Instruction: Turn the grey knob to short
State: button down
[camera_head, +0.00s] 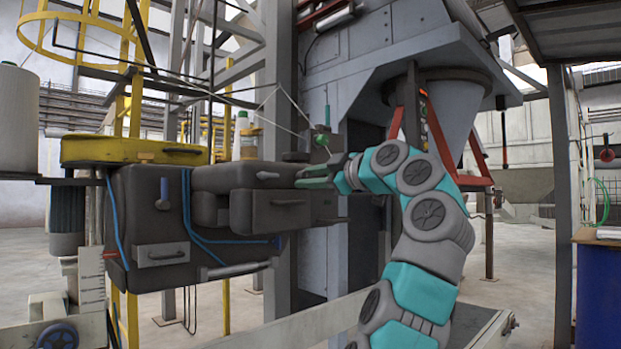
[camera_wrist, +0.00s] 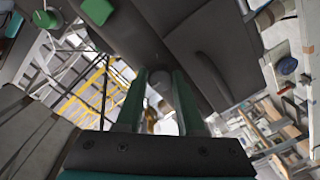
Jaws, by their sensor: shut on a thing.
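My gripper (camera_head: 300,178) has green fingers that reach left to the dark grey sewing-head housing (camera_head: 273,207) in the head view. In the wrist view my gripper (camera_wrist: 160,76) has its two green fingers on either side of a small rounded grey knob (camera_wrist: 160,86), and it is shut on it. The knob is mostly hidden by the fingers, and I cannot read its pointer or any marks. In the head view I cannot make out the knob at the fingertips.
A green ball-ended part (camera_head: 321,139) with thin threads stands just above my gripper. A yellow guard (camera_head: 135,150) and a white thread cone (camera_head: 18,118) are at the left. A grey hopper (camera_head: 455,115) with red braces stands behind my arm. A blue drum (camera_head: 598,290) is at the right.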

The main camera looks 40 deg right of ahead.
jog(key=c, duration=0.5)
grip_release()
jog(key=s, duration=0.5)
jog(key=s+b, duration=0.1)
jog(key=s, duration=0.1)
jog(key=shift+s+d+r, duration=0.1)
jog(key=shift+s+d, duration=0.2)
jog(key=shift+s, duration=0.1)
